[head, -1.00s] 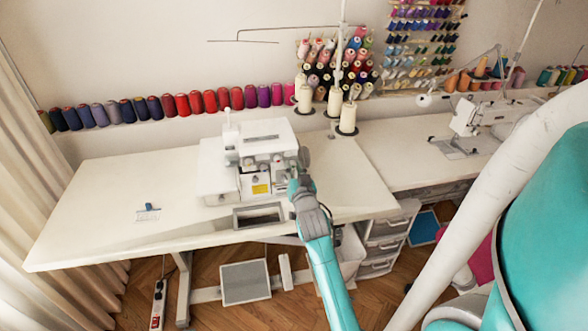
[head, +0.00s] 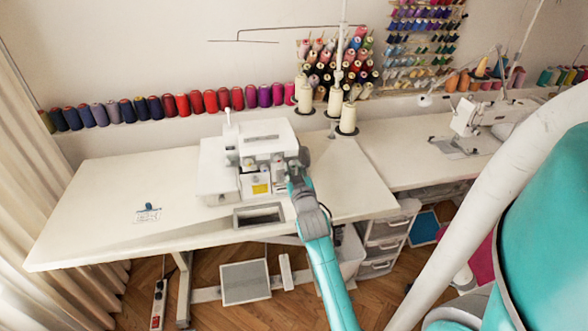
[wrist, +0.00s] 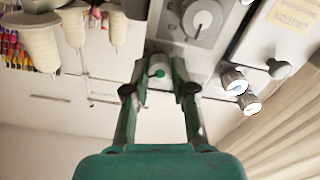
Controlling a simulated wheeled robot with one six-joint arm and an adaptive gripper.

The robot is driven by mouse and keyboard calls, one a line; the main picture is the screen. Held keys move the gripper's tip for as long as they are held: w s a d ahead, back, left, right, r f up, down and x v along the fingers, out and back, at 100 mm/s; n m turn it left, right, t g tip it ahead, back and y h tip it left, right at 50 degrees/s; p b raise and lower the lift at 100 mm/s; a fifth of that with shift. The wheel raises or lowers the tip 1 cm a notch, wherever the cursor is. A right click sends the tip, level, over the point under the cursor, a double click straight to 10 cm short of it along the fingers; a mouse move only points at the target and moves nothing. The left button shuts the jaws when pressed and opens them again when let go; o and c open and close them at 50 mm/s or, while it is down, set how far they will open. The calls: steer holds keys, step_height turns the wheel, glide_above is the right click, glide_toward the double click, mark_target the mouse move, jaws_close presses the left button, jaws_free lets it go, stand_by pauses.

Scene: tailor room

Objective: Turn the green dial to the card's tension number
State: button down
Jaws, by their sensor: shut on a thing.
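The white sewing machine (head: 215,170) stands on the white table, with my gripper (head: 296,166) at its right side. In the wrist view, the green dial (wrist: 158,72) sits between the fingertips of my gripper (wrist: 158,76), which is shut on it. The dial shows a green centre in a pale surround; its number and any pointer cannot be read. The card (head: 148,215) lies on the table's left part with a small blue item (head: 149,206) at its top edge. Its print is too small to read.
Two silver-capped knobs (wrist: 233,80) and a dark knob (wrist: 279,68) are to the right. The table's left half is mostly clear.

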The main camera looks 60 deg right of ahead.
stand_by(0.3)
steer(key=c, duration=1.2)
jaws_free()
steer(key=v, duration=1.2)
steer(key=shift+w, duration=0.1)
